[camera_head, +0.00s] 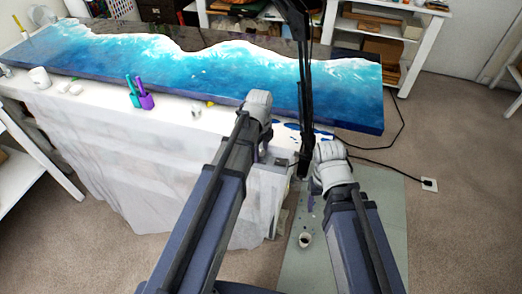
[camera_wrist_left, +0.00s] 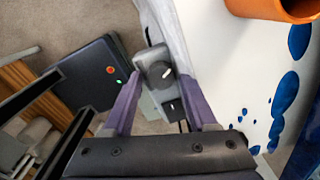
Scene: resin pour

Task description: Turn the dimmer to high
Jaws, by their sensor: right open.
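In the left wrist view a grey dimmer box (camera_wrist_left: 153,66) with a round dark knob and a white pointer mark sits beside the edge of the white-covered table. A smaller grey box with a dark switch (camera_wrist_left: 172,109) is just below it. My left gripper (camera_wrist_left: 161,78) has its two purple fingers spread, with the dimmer between them in the picture; I cannot tell whether they touch it. In the head view my left gripper (camera_head: 262,152) is at the table's right end, mostly hidden by its wrist. My right gripper (camera_head: 311,200) hangs open beyond the table's right end, its fingers partly hidden.
A long blue resin slab (camera_head: 200,75) lies on the table. A black stand (camera_head: 304,90) rises beside my grippers. An orange container (camera_wrist_left: 273,8) is near the left gripper. A small cup (camera_head: 305,240) stands on the floor mat (camera_head: 385,200). A black cable (camera_head: 375,163) runs right.

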